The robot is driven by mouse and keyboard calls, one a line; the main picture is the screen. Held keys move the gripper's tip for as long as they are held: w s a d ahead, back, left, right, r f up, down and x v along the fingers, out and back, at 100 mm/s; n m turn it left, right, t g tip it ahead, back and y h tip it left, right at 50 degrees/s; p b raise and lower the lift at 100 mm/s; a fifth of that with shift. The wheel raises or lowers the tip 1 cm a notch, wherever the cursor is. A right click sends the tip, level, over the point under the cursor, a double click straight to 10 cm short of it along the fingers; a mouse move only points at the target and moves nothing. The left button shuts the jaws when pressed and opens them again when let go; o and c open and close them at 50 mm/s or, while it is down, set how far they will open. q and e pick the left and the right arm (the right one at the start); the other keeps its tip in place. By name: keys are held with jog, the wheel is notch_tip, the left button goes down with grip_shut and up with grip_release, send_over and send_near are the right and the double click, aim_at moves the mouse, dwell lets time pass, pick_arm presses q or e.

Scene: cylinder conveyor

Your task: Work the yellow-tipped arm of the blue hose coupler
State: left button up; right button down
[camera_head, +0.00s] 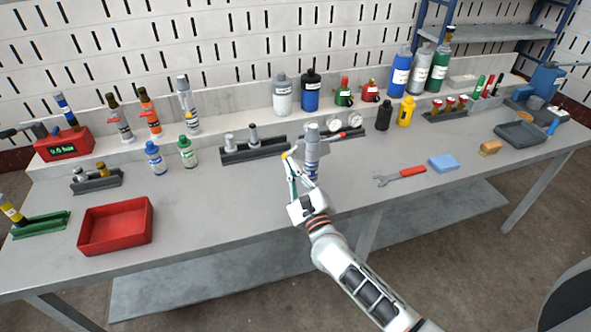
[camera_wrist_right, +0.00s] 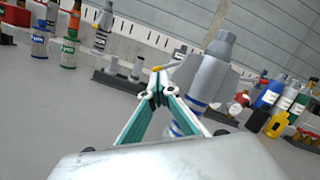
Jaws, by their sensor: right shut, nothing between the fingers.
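The hose coupler (camera_head: 312,146) stands upright on the bench near the middle, a grey body with blue bands. It shows large in the right wrist view (camera_wrist_right: 205,75), leaning in the tilted picture. Its side arm's yellow tip (camera_head: 285,156) points left in the head view; the tip also shows in the right wrist view (camera_wrist_right: 156,69), just beyond my fingertips. My right gripper (camera_head: 291,161) is shut and empty, with its fingertips close to the yellow tip; I cannot tell whether they touch. My left gripper is not in view.
A dark rack (camera_head: 253,152) with grey fittings stands behind and left of the coupler. Gauges (camera_head: 345,122) stand behind right. A red-handled wrench (camera_head: 400,174) and blue block (camera_head: 443,163) lie right. A red tray (camera_head: 116,226) sits left. The bench front between tray and gripper is clear.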

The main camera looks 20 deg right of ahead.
jog(key=m, duration=0.2)
jog(key=a+r+m+h+b, duration=0.1)
jog(key=m, duration=0.2)
jog(key=shift+a+r+m+t+h+b, duration=0.15)
jog(key=shift+a+m+t+h+b, duration=0.15)
jog(key=shift+a+m+h+b, duration=0.1)
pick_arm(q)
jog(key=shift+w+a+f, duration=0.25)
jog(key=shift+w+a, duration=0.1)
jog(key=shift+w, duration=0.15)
pick_arm(e)
jog(key=shift+r+m, duration=0.25)
jog(key=shift+m, duration=0.05)
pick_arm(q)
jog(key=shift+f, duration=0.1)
